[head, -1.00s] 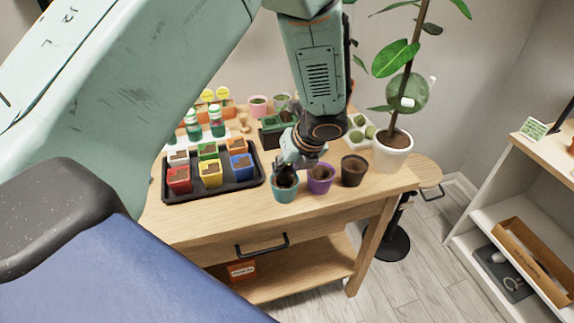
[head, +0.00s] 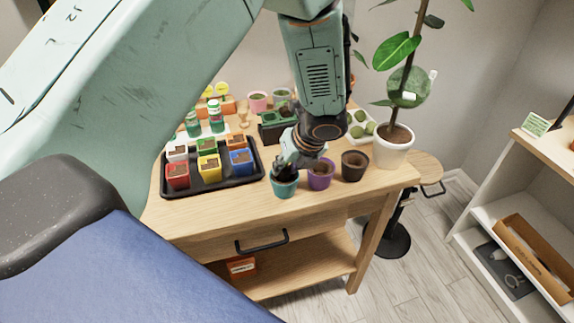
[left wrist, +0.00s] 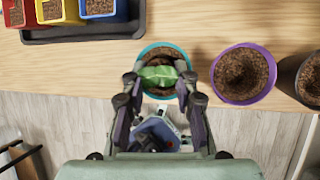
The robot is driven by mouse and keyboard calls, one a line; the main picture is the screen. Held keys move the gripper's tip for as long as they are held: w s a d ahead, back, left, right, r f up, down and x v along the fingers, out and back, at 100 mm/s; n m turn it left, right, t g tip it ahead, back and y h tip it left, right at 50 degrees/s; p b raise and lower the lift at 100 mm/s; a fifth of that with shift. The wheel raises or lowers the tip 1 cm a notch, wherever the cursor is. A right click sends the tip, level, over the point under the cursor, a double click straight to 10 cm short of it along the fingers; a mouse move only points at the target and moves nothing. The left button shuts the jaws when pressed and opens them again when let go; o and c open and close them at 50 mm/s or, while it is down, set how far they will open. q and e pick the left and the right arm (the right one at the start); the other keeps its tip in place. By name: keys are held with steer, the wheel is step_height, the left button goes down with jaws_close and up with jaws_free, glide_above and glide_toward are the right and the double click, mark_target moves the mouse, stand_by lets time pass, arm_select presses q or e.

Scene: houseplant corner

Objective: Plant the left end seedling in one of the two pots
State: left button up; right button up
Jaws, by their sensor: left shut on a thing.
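My left gripper (head: 284,166) is at the teal pot (head: 286,188), near the front edge of the bench. In the left wrist view its fingers (left wrist: 160,82) are shut on a seedling, whose green leaf (left wrist: 160,74) shows between them over the soil of the teal pot (left wrist: 146,53). The stem and root end are hidden, so I cannot tell whether they touch the soil. A purple pot (head: 320,176) with soil stands just right of the teal one. The dark green seedling holder (head: 271,133) is behind, partly hidden by my arm. My right gripper is not in view.
A dark brown pot (head: 353,166) and a white pot with a tall plant (head: 391,152) stand further right. A black tray (head: 212,184) of several coloured soil pots is at left. A strip of bare bench (head: 240,208) lies in front.

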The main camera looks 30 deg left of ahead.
mark_target(287, 169)
arm_select(q)
steer(key=o, duration=0.8)
steer(key=shift+o, duration=0.6)
steer(key=o, duration=0.3)
steer(key=shift+r+p, duration=3.6)
steer(key=shift+p, duration=0.05)
steer(key=shift+f, duration=0.1)
